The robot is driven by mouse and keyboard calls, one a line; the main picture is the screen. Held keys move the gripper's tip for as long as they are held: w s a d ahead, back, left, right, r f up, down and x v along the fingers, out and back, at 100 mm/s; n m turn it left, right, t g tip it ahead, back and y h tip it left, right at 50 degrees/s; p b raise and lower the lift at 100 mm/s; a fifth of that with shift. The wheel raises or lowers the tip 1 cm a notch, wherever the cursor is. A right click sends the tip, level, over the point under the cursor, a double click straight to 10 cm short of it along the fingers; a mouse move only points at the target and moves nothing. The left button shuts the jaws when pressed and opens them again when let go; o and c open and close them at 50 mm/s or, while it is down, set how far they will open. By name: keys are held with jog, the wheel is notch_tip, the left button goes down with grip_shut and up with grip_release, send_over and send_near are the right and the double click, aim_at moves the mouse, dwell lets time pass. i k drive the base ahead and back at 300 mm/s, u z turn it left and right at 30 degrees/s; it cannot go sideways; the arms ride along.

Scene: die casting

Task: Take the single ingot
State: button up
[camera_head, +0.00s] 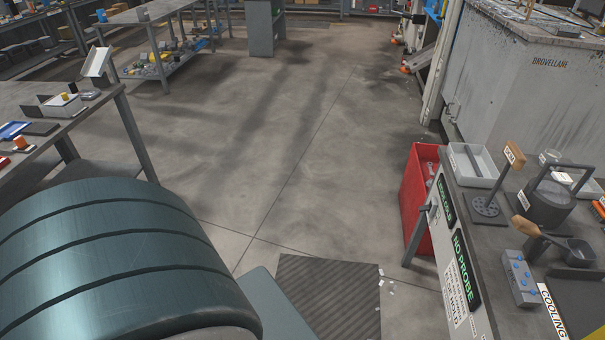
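I cannot make out an ingot for certain in the head view. A grey block with several blue studs (519,278) lies on the right-hand bench (488,238), close to a "COOLING" label; I cannot tell if it is an ingot. My gripper is not in view. A large teal ridged part, which looks like mine, fills the lower left and hides what is behind it.
The bench also holds a light tray (473,166), a perforated skimmer (487,206) and a dark pot (549,203). A red bin (418,192) stands at its left side. Another bench (60,133) is at left. The middle floor is clear.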

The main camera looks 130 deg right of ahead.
aim_at(524, 289)
jog(key=u, duration=0.7)
jog(key=k, duration=1.65)
jog(key=u, duration=2.75)
